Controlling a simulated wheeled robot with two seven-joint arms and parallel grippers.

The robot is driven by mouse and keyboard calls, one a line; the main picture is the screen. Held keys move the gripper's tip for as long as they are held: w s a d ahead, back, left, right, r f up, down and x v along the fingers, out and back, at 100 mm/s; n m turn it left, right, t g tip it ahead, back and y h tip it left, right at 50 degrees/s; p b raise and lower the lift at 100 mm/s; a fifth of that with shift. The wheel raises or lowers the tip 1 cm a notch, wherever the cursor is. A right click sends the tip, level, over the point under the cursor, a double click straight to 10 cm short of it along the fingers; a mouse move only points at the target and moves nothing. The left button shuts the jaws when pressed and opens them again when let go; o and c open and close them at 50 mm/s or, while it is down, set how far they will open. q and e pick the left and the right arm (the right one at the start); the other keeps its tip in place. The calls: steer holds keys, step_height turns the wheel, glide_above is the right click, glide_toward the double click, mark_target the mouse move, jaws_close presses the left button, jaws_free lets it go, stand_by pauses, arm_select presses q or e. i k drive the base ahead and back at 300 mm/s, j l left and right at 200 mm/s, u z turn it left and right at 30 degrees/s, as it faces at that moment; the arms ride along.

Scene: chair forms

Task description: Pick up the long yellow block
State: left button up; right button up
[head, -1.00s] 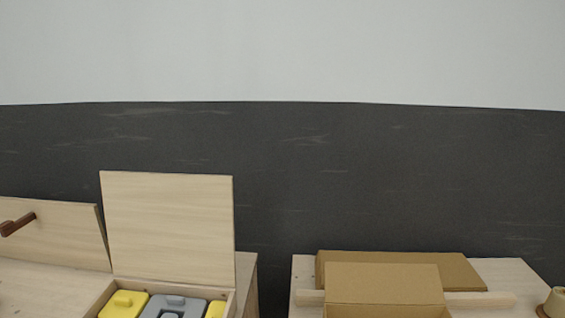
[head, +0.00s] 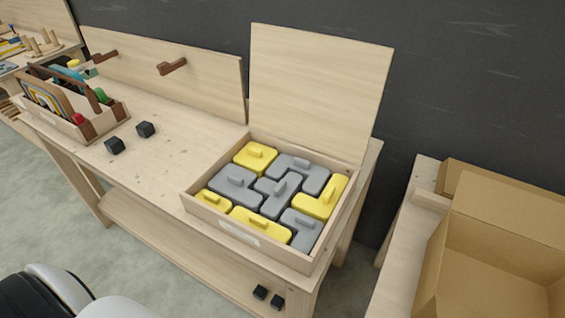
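The long yellow block (head: 262,227) lies flat at the front of an open wooden box (head: 192,198), along its front wall. It has a raised handle on top. A small yellow block (head: 213,202) is to its left and a grey block (head: 300,229) to its right. A yellow square-like block (head: 255,157) sits at the back, and an L-shaped yellow block (head: 322,199) at the right. Grey blocks fill the middle. Neither of my grippers is in view.
The box lid (head: 318,90) stands upright behind the box. Two small black cubes (head: 115,145) and a wooden tool carrier (head: 75,110) are on the table (head: 160,185) to the left. An open cardboard box (head: 490,260) stands on the right, across a gap.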

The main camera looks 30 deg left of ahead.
mark_target(277, 231)
steer(key=i+j, duration=0.1)
steer(key=j, duration=0.4)
steer(key=i+j+z, duration=0.1)
steer(key=j, duration=0.95)
steer(key=i, duration=0.05)
